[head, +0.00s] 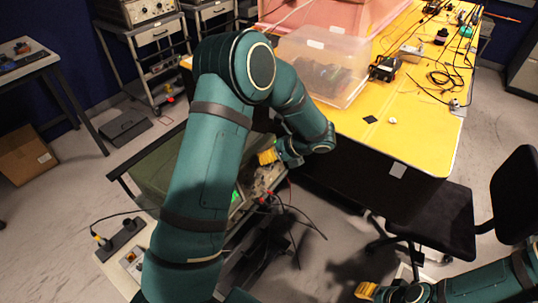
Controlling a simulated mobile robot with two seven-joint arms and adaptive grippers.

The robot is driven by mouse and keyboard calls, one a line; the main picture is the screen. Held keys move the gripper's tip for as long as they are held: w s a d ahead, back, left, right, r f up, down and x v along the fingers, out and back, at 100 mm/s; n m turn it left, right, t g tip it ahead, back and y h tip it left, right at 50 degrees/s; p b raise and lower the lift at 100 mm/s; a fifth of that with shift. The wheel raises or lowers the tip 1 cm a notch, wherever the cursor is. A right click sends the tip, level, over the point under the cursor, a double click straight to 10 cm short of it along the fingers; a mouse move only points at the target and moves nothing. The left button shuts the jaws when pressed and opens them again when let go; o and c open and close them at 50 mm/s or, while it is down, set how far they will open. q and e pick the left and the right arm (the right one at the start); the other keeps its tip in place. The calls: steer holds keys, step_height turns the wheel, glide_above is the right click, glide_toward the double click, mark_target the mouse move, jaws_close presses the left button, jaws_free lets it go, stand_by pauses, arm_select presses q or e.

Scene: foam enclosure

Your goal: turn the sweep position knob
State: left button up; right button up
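A green-cased instrument (158,160) stands on a cart, partly hidden behind my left arm. A bit of green screen (236,197) and a panel with knobs (263,182) show to the right of the arm. The sweep position knob is too small to pick out. My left gripper (267,157), with yellow fingertips, is at the upper end of this panel. I cannot tell whether it touches a knob, or how its fingers are set. My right gripper (366,290) is low in the picture, away from the instrument, its finger gap unclear.
A yellow table (425,125) with a clear plastic box (318,65) and cables stands behind. A black chair (440,220) is at right. Loose cables (295,215) hang beside the panel. A power strip (122,235) lies at lower left. Open floor shows at left.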

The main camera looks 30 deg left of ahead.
arm_select(q)
jaws_close()
jaws_free()
steer(key=shift+d+r, duration=0.1)
steer(key=v, duration=1.1)
steer(key=shift+d+r, duration=0.2)
steer(key=shift+r, duration=0.15)
